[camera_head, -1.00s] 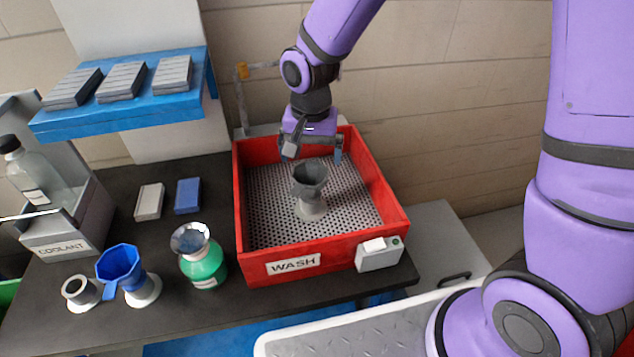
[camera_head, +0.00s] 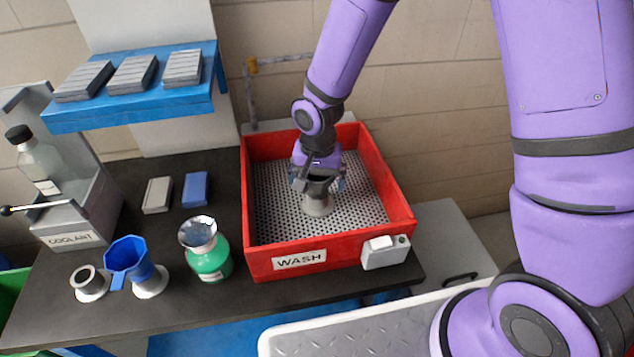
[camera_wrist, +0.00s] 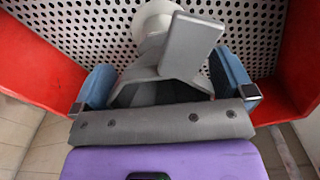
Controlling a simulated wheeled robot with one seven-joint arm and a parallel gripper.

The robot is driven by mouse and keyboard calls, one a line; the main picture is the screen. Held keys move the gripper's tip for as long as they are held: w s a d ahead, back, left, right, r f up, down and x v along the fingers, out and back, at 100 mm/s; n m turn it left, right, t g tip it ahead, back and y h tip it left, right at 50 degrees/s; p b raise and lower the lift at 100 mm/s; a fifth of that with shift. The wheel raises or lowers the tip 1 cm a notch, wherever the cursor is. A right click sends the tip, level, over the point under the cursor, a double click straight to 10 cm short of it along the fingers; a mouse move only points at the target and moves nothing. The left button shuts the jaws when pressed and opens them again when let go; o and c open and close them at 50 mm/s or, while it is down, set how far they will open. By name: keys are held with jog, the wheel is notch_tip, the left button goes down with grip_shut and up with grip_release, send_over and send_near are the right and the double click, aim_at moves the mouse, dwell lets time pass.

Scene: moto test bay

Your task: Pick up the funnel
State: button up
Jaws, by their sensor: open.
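A grey funnel (camera_wrist: 190,45) sits upright on a round white stand (camera_head: 317,206) inside the red wash tray (camera_head: 345,255). My gripper (camera_head: 318,184) is open and low over the funnel, pointing down. In the wrist view its two blue-grey fingers (camera_wrist: 167,85) lie on either side of the funnel, with visible gaps. The funnel's flat tab points up and right there. In the head view my gripper hides most of this funnel. A blue funnel (camera_head: 127,258) and a metal funnel (camera_head: 197,232) on a green bottle (camera_head: 211,263) stand left of the tray.
The tray's red walls surround my gripper, with a perforated floor (camera_head: 275,215) below. A white switch box (camera_head: 385,252) is at its front right. An empty stand (camera_head: 90,284), a coolant holder (camera_head: 75,222) and a blue shelf (camera_head: 135,112) are at left.

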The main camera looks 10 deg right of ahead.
jog(key=c, duration=0.8)
notch_tip(320, 180, up, 15)
dwell(0.8)
